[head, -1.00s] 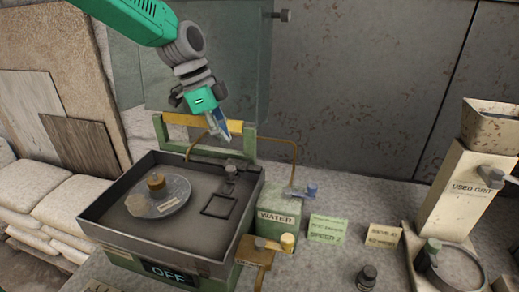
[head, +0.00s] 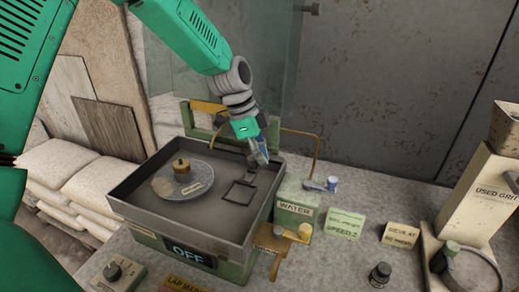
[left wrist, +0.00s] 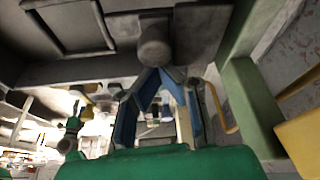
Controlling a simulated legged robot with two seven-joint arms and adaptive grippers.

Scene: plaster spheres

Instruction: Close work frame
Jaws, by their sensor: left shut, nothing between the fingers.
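A small dark square frame (head: 239,193) lies in the right part of the grey machine tray (head: 122,203); it also shows in the left wrist view (left wrist: 72,20). A grey block with a round knob (left wrist: 155,45) stands behind it, partly hidden by my gripper in the head view. My left gripper (head: 262,161) points down at this block, its fingers shut and empty. In the left wrist view the blue fingertips (left wrist: 161,72) are close to the knob; I cannot tell whether they touch. My right gripper is not in view.
A round plate (head: 168,188) with a brass knob (head: 181,169) sits left in the tray. A green stand with a yellow bar (head: 207,107) and a bent pipe (head: 317,150) stand behind. The WATER box (head: 294,212) is at the right, and the display (head: 190,257) reads OFF.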

